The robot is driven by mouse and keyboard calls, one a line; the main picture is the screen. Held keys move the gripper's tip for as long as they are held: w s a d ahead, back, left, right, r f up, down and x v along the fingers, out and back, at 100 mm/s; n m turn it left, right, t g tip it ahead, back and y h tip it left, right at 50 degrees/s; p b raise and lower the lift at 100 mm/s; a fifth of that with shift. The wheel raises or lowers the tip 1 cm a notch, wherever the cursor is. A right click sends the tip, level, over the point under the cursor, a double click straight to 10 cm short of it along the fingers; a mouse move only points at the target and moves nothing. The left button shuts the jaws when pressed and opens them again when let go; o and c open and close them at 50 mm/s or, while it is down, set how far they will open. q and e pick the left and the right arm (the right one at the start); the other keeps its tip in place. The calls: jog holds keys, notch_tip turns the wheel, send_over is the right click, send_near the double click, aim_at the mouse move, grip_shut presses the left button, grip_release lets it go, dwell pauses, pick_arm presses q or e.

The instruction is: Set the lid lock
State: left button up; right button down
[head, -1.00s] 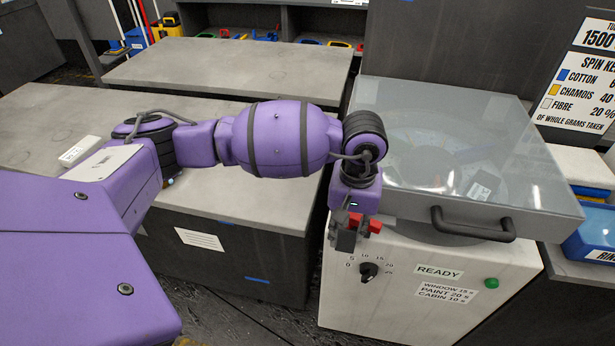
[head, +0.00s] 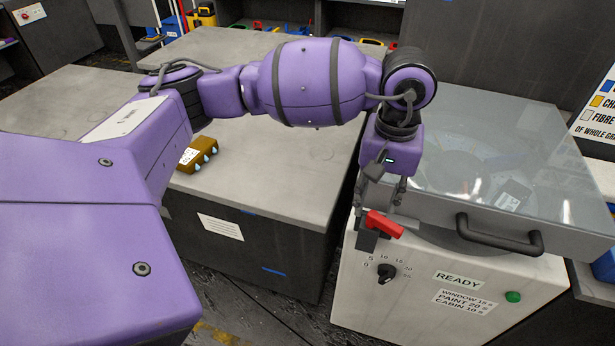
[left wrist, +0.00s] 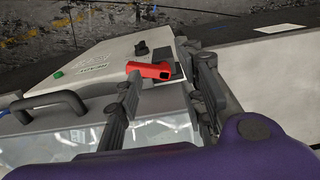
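The lid lock is a red lever (head: 384,224) on a dark bracket (head: 367,240) at the front left edge of the machine's lid. In the head view the lever slopes down to the right. The grey, see-through lid (head: 480,130) is down on the white cabinet (head: 440,315). My left gripper (head: 383,200) points down just above the lever, with its fingers apart. In the left wrist view, the red lever (left wrist: 150,71) shows near and between the spread fingers (left wrist: 172,80); I cannot tell whether they touch it. My right gripper is in neither view.
The lid's dark handle (head: 499,235) sticks out to the right of the lock. A dial (head: 387,273), a READY label and a green button (head: 513,297) are on the cabinet front. A grey bench (head: 290,190) with a brown sponge-like block (head: 198,155) stands to the left.

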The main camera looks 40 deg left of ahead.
pick_arm(q)
notch_tip(320, 180, up, 2)
jog(key=shift+r, duration=0.25)
